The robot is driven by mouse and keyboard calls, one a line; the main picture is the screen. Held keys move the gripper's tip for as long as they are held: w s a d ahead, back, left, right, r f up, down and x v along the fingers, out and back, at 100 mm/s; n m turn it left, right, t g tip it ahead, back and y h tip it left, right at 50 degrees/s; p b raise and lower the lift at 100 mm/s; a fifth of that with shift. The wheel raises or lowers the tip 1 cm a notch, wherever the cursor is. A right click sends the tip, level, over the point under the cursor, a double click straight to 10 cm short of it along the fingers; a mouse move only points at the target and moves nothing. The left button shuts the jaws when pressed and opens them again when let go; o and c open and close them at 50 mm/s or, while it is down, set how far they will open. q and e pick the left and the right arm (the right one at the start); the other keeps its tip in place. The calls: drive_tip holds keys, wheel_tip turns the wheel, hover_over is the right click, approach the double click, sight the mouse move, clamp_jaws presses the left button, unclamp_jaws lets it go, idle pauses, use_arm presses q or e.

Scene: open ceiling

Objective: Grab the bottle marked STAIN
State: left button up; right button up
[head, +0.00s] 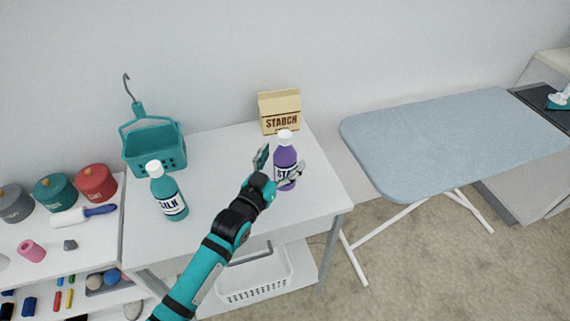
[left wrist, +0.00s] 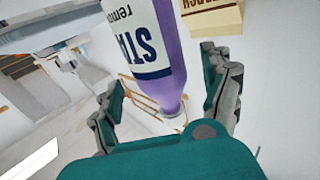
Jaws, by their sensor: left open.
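The purple bottle marked STAIN (head: 287,157), with a white cap and a white label, stands upright on the white table. Part of its label is hidden by my gripper. My left gripper (head: 279,165) is open, with its fingers close around the bottle's sides. In the left wrist view the purple bottle (left wrist: 150,45) shows large and upside down between the two spread fingers of the left gripper (left wrist: 168,95). I cannot tell whether either finger touches it. My right gripper is not in view.
A STARCH bag (head: 280,112) stands just behind the bottle. A teal bottle (head: 166,190) and a teal basket (head: 153,145) are at the table's left. An ironing board (head: 450,140) stands to the right. The table's middle is mostly clear.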

use_arm(q)
drive_tip(key=shift+x, duration=1.1)
drive_tip(key=shift+c, duration=0.2)
drive_tip(key=c, duration=1.5)
